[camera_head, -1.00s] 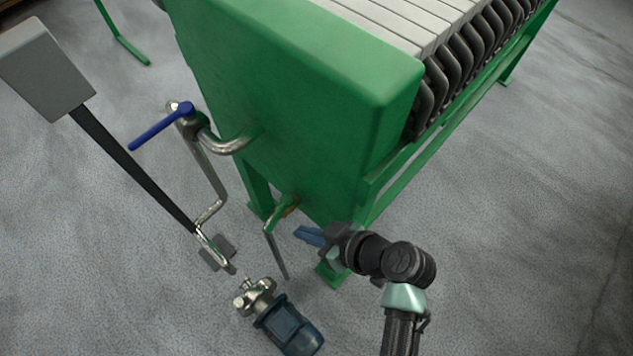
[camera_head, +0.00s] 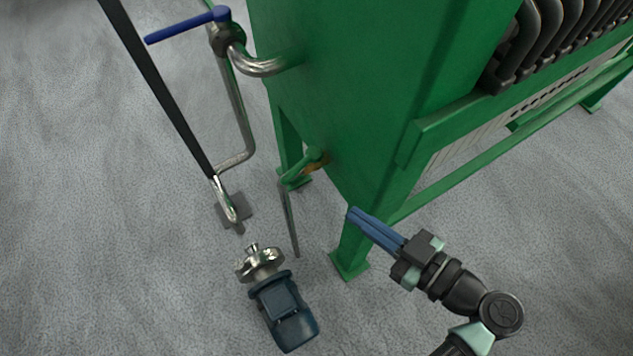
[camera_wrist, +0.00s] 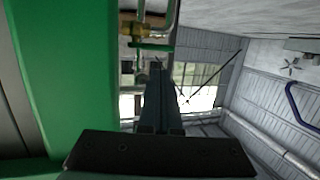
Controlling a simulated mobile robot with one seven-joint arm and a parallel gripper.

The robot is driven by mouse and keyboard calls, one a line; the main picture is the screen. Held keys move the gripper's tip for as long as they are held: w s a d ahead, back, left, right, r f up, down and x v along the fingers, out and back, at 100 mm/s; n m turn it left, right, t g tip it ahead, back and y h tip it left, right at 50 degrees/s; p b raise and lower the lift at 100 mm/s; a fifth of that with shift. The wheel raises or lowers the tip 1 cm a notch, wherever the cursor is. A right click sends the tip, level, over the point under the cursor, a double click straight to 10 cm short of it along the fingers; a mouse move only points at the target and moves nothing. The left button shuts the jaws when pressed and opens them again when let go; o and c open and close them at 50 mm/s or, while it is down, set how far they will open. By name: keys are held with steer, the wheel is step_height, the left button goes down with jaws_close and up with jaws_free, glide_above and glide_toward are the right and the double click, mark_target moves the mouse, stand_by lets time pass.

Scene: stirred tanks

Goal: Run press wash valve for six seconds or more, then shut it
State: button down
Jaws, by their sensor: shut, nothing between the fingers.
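A valve with a long blue lever (camera_head: 187,27) sits on a steel pipe at the upper left of the green press end. A lower valve has a green handle (camera_head: 312,158) and a brass-coloured body (camera_head: 318,167), with a thin pipe hanging below. I cannot tell from any label which is the wash valve. My gripper (camera_head: 352,214) is shut and empty, its blue fingers pointing left, right of and below the green-handled valve and apart from it. In the wrist view the fingers (camera_wrist: 159,75) point toward the brass body (camera_wrist: 128,24) and green handle (camera_wrist: 150,46).
The green press frame (camera_head: 345,110) stands close above my gripper, with a front leg (camera_head: 352,250) just beside the fingers. A blue motor with a steel pump head (camera_head: 285,312) lies on the floor at lower left. A dark post (camera_head: 160,90) stands left. Floor is clear elsewhere.

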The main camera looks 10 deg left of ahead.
mark_target(294, 176)
steer(key=b+x, duration=0.1)
steer(key=x, duration=1.1)
steer(key=shift+a+f, duration=0.1)
steer(key=shift+w+a+f+b, duration=0.1)
steer(key=shift+w+a+b, duration=0.1)
steer(key=shift+a+b, duration=0.8)
steer(key=shift+d, duration=0.1)
